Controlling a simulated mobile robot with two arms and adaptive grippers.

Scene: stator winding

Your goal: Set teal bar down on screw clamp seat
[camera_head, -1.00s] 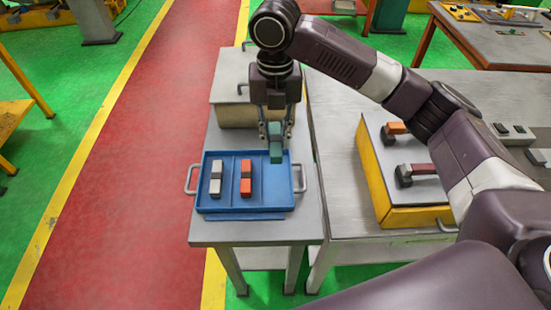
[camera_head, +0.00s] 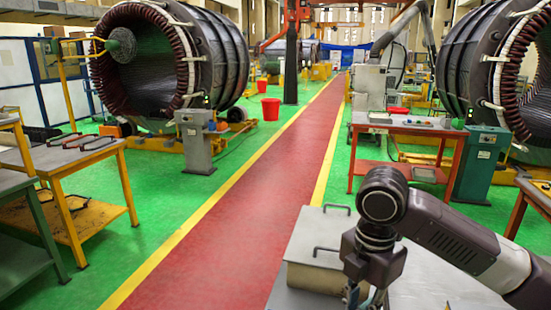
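My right gripper (camera_head: 362,296) hangs at the bottom edge, on the arm that comes in from the right. Its fingers point down and the picture edge cuts off their tips. A sliver of teal shows between the fingers, where the gripper held the teal bar a second ago; the rest of the bar is out of frame. No screw clamp seat shows in this view. My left gripper is not in view.
A beige box (camera_head: 315,272) with a dark handle stands on the grey table just left of my gripper. A red aisle (camera_head: 285,175) runs ahead. A red table (camera_head: 410,125) stands beyond, a yellow bench (camera_head: 75,160) at left, and large stators (camera_head: 215,60) behind.

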